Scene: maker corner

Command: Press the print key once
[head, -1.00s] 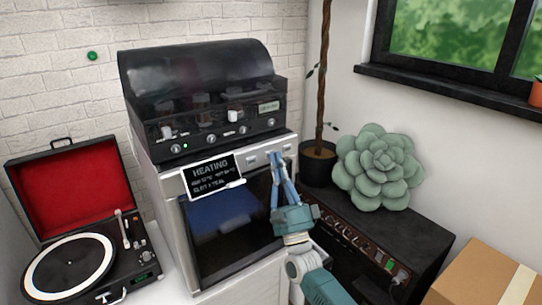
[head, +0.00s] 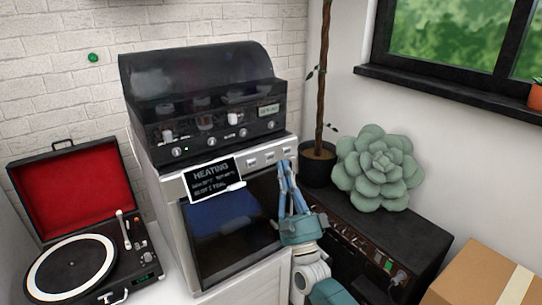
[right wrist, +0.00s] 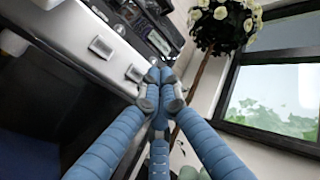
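The silver printer (head: 172,188) stands in the middle of the head view, with a dark front window and a tilted black display (head: 213,180) reading "HEATING". Pale square keys (head: 252,163) line its upper front strip. In the right wrist view one key (right wrist: 100,46) shows at upper left and another (right wrist: 134,73) shows just left of my fingertips. I cannot read which is the print key. My right gripper (head: 284,165) has its blue fingers drawn together, empty, at the strip's right end; it also shows in the right wrist view (right wrist: 160,88). Contact cannot be told. My left gripper is out of view.
A black unit with knobs and a clear dark hood (head: 200,80) sits on top of the printer. An open record player (head: 85,262) stands at left. A black cabinet (head: 400,235) with a succulent (head: 378,168) and a potted trunk (head: 318,163) stands at right, near a cardboard box (head: 485,275).

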